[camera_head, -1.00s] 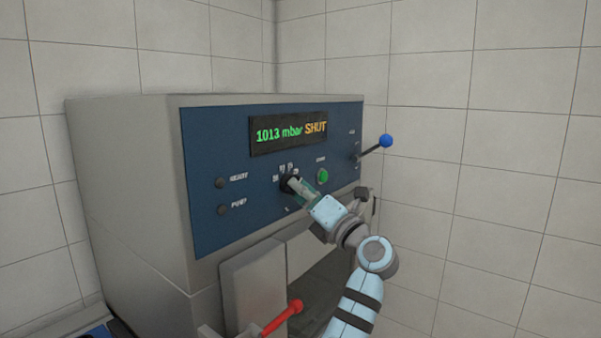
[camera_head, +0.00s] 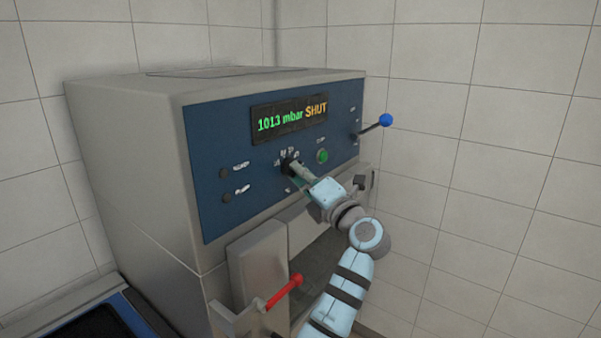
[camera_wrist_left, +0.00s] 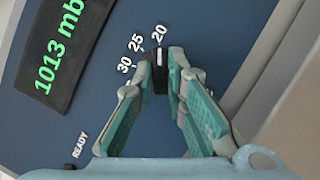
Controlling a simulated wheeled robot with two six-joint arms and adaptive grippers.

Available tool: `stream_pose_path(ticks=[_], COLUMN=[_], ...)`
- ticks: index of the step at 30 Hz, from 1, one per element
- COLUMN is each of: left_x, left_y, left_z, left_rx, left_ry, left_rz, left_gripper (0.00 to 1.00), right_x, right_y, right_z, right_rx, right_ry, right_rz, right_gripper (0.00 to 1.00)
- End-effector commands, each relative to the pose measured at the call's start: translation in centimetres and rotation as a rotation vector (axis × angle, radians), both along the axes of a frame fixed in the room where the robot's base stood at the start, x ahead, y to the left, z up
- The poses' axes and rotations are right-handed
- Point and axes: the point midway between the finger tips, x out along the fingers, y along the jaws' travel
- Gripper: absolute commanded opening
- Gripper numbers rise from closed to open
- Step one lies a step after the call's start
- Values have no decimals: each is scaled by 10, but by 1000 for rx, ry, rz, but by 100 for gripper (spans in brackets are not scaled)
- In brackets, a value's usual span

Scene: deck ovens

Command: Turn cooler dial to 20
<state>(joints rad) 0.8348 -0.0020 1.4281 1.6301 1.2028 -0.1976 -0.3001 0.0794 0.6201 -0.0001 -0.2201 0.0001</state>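The cooler dial (camera_wrist_left: 160,57) is a small black knob with a white mark, on the blue panel. In the left wrist view the mark lines up toward the number 20 (camera_wrist_left: 160,35); 25 and 30 lie to its left. My left gripper (camera_wrist_left: 160,70) has its teal-padded fingertips on both sides of the knob and looks shut on it. In the head view the left gripper (camera_head: 293,168) reaches the dial from the lower right and covers most of it. My right gripper is not in view.
The display (camera_head: 290,115) above the dial reads "1013 mbar SHUT". A green button (camera_head: 322,156) sits close to the right of the gripper. A blue-knobbed lever (camera_head: 385,120) sticks out at the panel's right. A red handle (camera_head: 283,291) juts out below.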

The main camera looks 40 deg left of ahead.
Motion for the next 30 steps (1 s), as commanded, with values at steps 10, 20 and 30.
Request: stream_pose_path(ticks=[10, 20, 30], left_x=[0, -13, -24], left_y=[0, -42, -70], left_z=[0, -9, -14], left_rx=[1, -3, 2], left_ry=[0, 0, 0], left_rz=[0, -5, 0], left_gripper=[32, 32, 32], right_x=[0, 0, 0], right_y=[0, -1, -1], right_z=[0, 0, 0], right_rx=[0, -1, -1], right_ry=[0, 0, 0], right_rz=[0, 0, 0], right_gripper=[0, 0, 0])
